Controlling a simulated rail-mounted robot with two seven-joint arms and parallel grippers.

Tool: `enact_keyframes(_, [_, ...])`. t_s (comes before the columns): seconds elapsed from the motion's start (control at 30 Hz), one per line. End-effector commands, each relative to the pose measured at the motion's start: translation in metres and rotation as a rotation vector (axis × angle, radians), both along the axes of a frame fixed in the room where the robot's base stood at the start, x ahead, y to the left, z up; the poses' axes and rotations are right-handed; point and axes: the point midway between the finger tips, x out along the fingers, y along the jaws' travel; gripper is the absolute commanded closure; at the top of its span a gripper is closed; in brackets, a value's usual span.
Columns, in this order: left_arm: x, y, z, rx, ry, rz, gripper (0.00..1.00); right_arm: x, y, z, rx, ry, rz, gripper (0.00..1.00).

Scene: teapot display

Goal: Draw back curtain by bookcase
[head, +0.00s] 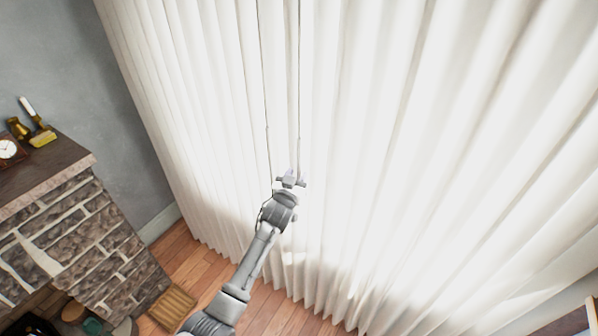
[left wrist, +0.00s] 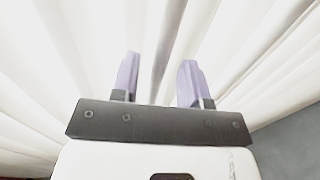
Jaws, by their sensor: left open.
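A white pleated curtain (head: 390,130) fills most of the head view and hangs to the wooden floor. Thin pull cords (head: 298,80) hang down in front of it near the middle. My left gripper (head: 291,174) is raised in front of the curtain, close to the lower ends of the cords. In the left wrist view the left gripper (left wrist: 158,80) is open, with its two purple fingers apart. Curtain folds (left wrist: 160,40) lie beyond and between the fingers. I cannot tell whether the fingers touch the cloth. No bookcase is clearly in view. My right gripper is not in view.
A stone fireplace (head: 80,245) with a dark mantel (head: 45,175) stands at the left, with a clock (head: 8,149) and brass objects on it. Wooden floor (head: 180,250) shows between fireplace and curtain. A wooden furniture edge (head: 592,312) shows at the lower right.

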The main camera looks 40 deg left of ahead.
Motion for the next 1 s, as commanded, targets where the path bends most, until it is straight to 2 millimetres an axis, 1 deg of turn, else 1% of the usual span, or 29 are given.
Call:
enact_keyframes(0.1, [0.01, 0.004, 0.0, 0.0, 0.0, 0.001, 0.59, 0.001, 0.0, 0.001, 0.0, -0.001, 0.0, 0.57])
enact_keyframes(0.23, [0.017, 0.006, 0.0, 0.0, 0.001, 0.001, 0.59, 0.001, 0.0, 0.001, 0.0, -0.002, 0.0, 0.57])
enact_keyframes(0.4, [0.02, 0.007, 0.0, 0.0, 0.0, 0.001, 0.59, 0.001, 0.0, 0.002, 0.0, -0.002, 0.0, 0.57])
enact_keyframes(0.67, [0.021, 0.007, 0.0, 0.0, 0.0, 0.0, 0.59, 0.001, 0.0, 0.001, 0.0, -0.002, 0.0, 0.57])
enact_keyframes(0.77, [0.02, 0.007, 0.0, 0.0, 0.0, 0.0, 0.66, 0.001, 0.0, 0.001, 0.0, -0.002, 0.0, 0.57])
enact_keyframes(1.0, [0.02, 0.007, 0.0, 0.0, 0.0, 0.0, 0.89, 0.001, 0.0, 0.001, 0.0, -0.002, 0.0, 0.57])
